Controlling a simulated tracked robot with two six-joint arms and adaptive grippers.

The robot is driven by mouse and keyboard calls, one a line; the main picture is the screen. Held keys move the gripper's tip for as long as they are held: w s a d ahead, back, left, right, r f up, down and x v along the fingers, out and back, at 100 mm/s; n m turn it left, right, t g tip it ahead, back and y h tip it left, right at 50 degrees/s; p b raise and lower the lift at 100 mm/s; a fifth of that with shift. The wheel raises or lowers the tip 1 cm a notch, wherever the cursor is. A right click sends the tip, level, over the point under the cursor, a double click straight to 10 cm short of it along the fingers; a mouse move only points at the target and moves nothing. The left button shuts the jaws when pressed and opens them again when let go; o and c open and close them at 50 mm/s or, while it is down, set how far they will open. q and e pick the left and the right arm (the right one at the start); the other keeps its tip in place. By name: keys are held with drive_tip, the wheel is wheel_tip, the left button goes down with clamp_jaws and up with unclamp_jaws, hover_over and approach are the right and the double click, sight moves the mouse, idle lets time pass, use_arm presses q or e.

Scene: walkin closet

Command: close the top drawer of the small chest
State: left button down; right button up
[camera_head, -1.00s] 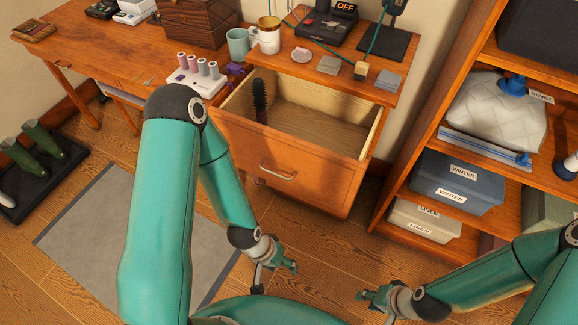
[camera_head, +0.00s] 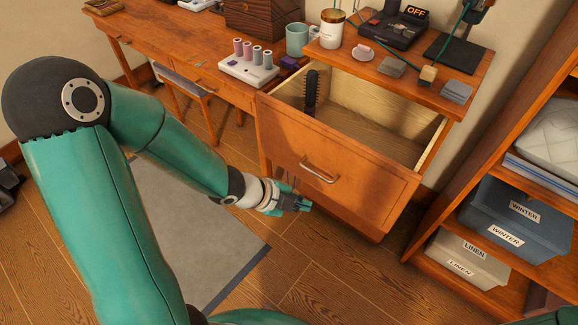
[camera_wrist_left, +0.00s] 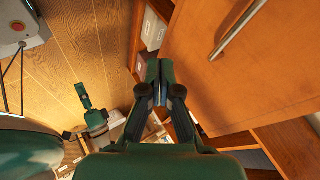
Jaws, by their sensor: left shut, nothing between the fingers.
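The top drawer (camera_head: 345,183) of the small chest (camera_head: 405,78) stands pulled out, its inside open to view. A dark hairbrush (camera_head: 311,92) leans in its back left corner. A metal bar handle (camera_head: 318,170) is on the wooden front; it also shows in the left wrist view (camera_wrist_left: 238,30). My left gripper (camera_head: 303,203) is shut and empty, low in front of the drawer front, below and left of the handle. In the left wrist view its fingertips (camera_wrist_left: 153,70) are together beside the front's edge. My right gripper (camera_wrist_left: 76,112) shows there with fingers apart, away from the chest.
The chest top holds a mug (camera_head: 331,28), a phone (camera_head: 392,30) and small blocks. A desk (camera_head: 170,55) adjoins at left, with a spool rack (camera_head: 249,70). A shelf with labelled boxes (camera_head: 515,220) stands at right. Floor (camera_head: 330,270) before the drawer is clear.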

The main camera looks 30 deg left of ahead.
use_arm(q)
drive_tip(key=s+a+r+m+t+y+b, duration=0.1)
drive_tip(key=a+r+t+y+b, duration=0.35)
drive_tip(key=a+b, duration=0.55)
drive_tip(key=b, duration=0.4)
approach(295, 151)
wheel_tip(295, 151, down, 4)
drive_tip(key=w, duration=0.4)
drive_tip(key=shift+w+d+t+h, duration=0.15)
drive_tip(key=shift+w+t+h, duration=0.1)
drive_tip(key=shift+w, duration=0.15)
drive_tip(key=shift+w+r, duration=0.1)
drive_tip(key=shift+w, duration=0.3)
drive_tip(key=shift+w, duration=0.1)
